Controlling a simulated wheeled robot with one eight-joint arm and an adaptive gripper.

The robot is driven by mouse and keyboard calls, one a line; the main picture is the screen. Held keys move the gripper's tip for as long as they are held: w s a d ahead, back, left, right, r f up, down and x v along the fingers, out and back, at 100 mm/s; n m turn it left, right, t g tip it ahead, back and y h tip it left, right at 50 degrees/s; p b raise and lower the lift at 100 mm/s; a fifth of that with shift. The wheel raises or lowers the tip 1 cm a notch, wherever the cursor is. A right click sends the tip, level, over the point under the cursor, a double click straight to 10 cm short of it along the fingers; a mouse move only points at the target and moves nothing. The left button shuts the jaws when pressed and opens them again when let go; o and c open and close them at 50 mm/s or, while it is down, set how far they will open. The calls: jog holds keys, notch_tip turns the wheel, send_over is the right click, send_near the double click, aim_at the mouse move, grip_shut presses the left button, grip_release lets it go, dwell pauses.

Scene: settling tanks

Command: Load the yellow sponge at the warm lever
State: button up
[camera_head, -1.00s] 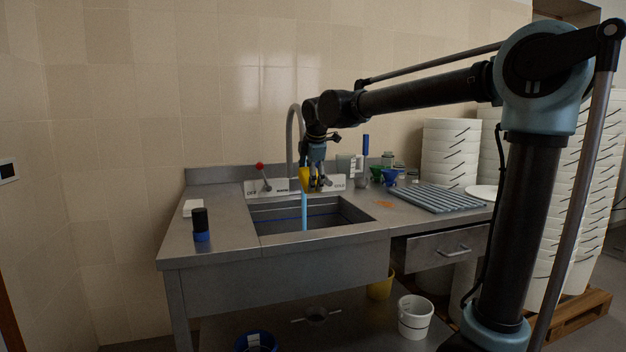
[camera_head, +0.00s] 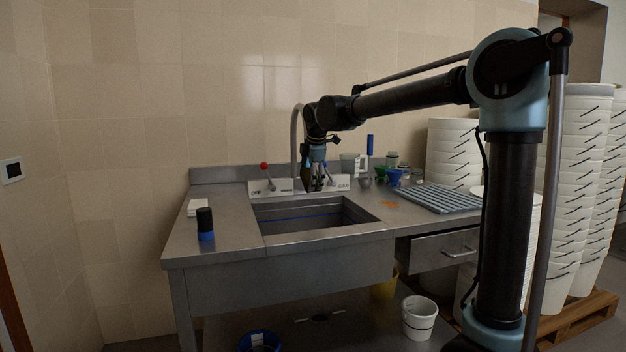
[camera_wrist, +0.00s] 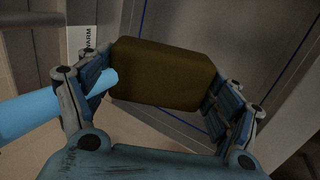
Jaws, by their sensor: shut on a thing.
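My gripper (camera_head: 315,178) is over the back of the sink, in front of the tap. In the wrist view it (camera_wrist: 163,88) is shut on the yellow sponge (camera_wrist: 165,70), which looks dark olive there and spans both fingers. In the head view the sponge is mostly hidden by the gripper. A light-blue water stream (camera_wrist: 40,112) reaches the left finger and the sponge's left edge. A red-knobbed lever (camera_head: 268,175) stands on the white label strip (camera_head: 257,187), by OFF. The WARM label (camera_wrist: 87,38) shows in the wrist view, left of the sponge.
The sink basin (camera_head: 315,228) is open below my gripper. A dark bottle (camera_head: 205,224) stands left of it. A ribbed grey drainer (camera_head: 440,198), a jug (camera_head: 350,165) and funnels (camera_head: 396,177) are on the right. White bucket stacks (camera_head: 582,190) stand behind.

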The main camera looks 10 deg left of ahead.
jog(key=shift+s, duration=0.15)
jog(key=s+d, duration=0.3)
jog(key=s, duration=0.4)
jog(key=shift+d, duration=0.3)
dwell(0.6)
dwell(1.1)
jog(key=s+d+r, duration=0.2)
jog(key=s+r, duration=0.2)
jog(key=shift+s+d, duration=0.15)
jog(key=shift+s, duration=0.05)
dwell(0.5)
jog(key=shift+s, duration=0.1)
dwell(0.5)
